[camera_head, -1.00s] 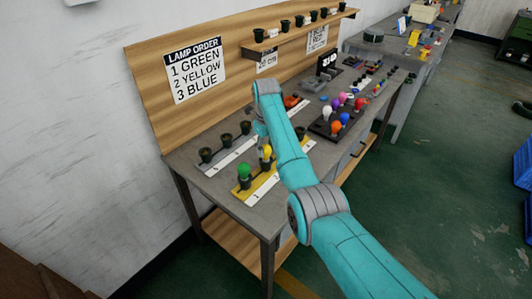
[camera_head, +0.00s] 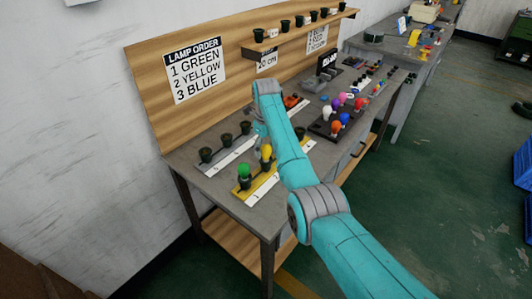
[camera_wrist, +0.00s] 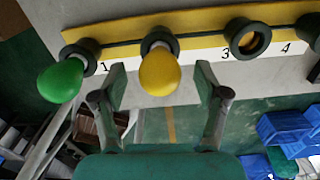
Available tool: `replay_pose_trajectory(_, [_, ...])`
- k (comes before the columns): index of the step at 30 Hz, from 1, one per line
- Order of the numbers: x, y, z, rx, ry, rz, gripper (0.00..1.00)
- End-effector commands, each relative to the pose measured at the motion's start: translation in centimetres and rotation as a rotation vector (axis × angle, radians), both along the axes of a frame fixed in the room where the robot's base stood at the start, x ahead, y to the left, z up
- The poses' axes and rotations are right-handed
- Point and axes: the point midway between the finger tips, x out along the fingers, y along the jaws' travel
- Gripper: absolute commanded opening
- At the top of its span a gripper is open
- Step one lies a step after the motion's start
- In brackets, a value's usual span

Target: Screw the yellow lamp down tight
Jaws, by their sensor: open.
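The yellow lamp (camera_head: 266,151) stands in the second socket of the yellow strip (camera_head: 239,193) on the bench. In the wrist view the yellow lamp (camera_wrist: 159,74) sits upright in a dark socket, with some of its pale base showing above the rim. My gripper (camera_wrist: 161,78) is open, its two fingers on either side of the lamp with visible gaps. In the head view my gripper is mostly hidden behind my arm. The green lamp (camera_wrist: 61,80) is in socket 1, left of the yellow one; it also shows in the head view (camera_head: 244,170).
Socket 3 (camera_wrist: 247,39) is empty. A second strip (camera_head: 231,152) with empty black sockets lies behind the yellow one. A dark tray (camera_head: 318,127) of coloured lamps is to the right. The lamp order sign (camera_head: 195,70) reads green, yellow, blue.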

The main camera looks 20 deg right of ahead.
Motion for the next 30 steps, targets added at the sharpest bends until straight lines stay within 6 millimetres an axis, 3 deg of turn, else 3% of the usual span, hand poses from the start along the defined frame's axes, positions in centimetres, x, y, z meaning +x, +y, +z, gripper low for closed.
replay_pose_trajectory(6, [0.00,0.00,0.01,0.000,0.000,0.238,0.73])
replay_pose_trajectory(14, [0.01,0.01,0.01,0.000,0.000,0.364,0.73])
replay_pose_trajectory(24, [0.01,-0.01,0.01,0.000,0.000,0.692,0.73])
replay_pose_trajectory(30, [0.01,0.01,0.01,0.000,0.000,0.770,0.73])
